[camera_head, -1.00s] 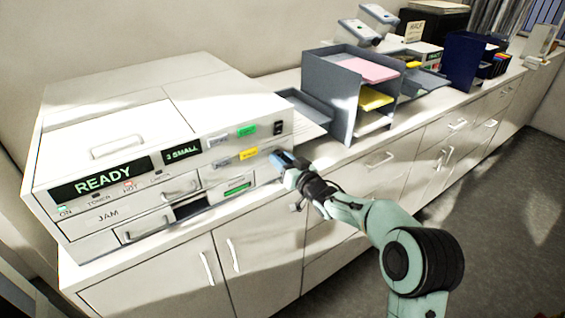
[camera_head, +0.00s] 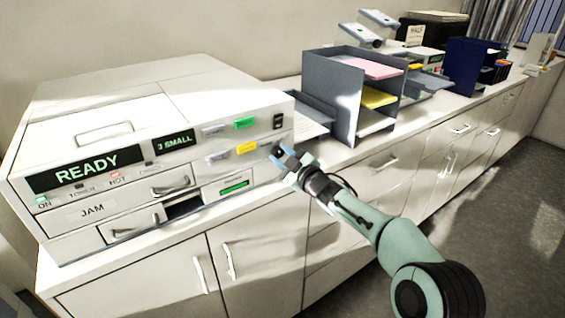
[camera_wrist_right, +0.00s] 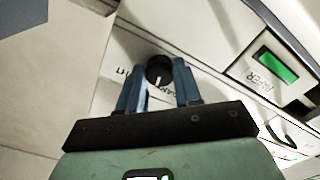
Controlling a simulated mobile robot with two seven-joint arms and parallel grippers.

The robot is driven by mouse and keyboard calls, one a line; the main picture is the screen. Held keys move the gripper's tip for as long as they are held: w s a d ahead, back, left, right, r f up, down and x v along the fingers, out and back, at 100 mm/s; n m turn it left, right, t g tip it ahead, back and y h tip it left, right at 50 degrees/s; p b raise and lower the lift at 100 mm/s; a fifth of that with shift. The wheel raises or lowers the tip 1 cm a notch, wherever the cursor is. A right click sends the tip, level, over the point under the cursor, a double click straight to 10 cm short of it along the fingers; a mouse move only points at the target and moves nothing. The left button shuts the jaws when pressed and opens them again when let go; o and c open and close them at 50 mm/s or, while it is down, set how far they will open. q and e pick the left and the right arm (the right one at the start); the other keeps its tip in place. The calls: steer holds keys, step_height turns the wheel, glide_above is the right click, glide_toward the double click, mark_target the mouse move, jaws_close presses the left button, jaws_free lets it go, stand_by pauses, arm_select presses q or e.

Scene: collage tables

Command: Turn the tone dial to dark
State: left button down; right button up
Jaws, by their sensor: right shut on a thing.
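The tone dial is a small black round knob with a white pointer line, clear in the right wrist view (camera_wrist_right: 159,70) and partly hidden by the fingers in the head view (camera_head: 276,149). It sits on the front of the white copier (camera_head: 150,120), near its right end. Lettering shows on both sides of the dial, partly covered by the fingers. My right gripper (camera_wrist_right: 158,80) has its blue fingers on either side of the dial and is shut on it; it also shows in the head view (camera_head: 284,156). My left gripper is not in view.
The copier's display (camera_head: 86,168) reads READY. A green paper indicator (camera_wrist_right: 275,65) is beside the dial. A grey tray stack (camera_head: 345,92) with pink and yellow paper stands to the right on the long white counter. Grey floor (camera_head: 510,215) lies open in front.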

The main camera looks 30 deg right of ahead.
steer(key=n+b, duration=0.1)
steer(key=n, duration=0.2)
steer(key=shift+f+b, duration=0.1)
steer(key=shift+b, duration=0.25)
steer(key=shift+n+b, duration=0.65)
steer(key=shift+n, duration=1.05)
steer(key=o, duration=1)
steer(key=shift+o, duration=0.2)
steer(key=shift+s, duration=0.15)
